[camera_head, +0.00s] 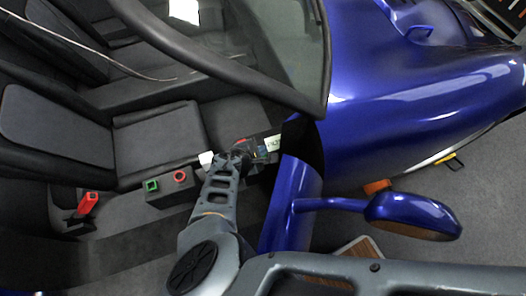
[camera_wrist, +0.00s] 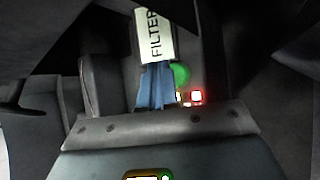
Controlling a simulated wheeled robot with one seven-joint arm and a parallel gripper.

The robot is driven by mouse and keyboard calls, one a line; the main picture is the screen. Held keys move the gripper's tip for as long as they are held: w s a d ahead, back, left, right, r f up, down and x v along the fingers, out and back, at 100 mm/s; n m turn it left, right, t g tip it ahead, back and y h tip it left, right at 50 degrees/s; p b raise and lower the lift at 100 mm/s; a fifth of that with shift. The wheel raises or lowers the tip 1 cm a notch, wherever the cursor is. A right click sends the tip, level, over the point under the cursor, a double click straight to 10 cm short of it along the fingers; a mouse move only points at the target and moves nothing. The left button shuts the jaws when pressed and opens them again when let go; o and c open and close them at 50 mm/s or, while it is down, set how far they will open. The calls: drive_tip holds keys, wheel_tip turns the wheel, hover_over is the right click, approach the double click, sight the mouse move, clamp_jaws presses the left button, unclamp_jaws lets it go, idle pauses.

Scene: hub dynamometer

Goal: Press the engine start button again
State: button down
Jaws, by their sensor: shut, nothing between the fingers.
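My gripper (camera_head: 242,150) reaches into the blue car's cabin at the end of my grey arm. It is shut with nothing held. Its fingertips are small and dark in the head view, so contact with anything cannot be told. A green square-framed button (camera_head: 151,185) and a red round button (camera_head: 179,176) sit on a dark box left of my arm. The wrist view shows a round green spot (camera_wrist: 181,75) and a glowing red square (camera_wrist: 196,97) close together. Which control is the engine start button cannot be read.
A white FILTER label (camera_wrist: 155,36) hangs above a blue piece (camera_wrist: 152,85). A red lever-like object (camera_head: 87,204) stands by the seat. The blue mirror (camera_head: 413,213) juts out right of my arm.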

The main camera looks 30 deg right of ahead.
drive_tip(key=shift+f+b, duration=0.35)
drive_tip(key=shift+f, duration=0.3)
idle(0.4)
drive_tip(key=shift+r, duration=0.1)
drive_tip(key=shift+r+p, duration=0.3)
drive_tip(key=shift+r, duration=0.3)
wheel_tip(320, 180, up, 6)
drive_tip(key=p, duration=0.5)
idle(0.9)
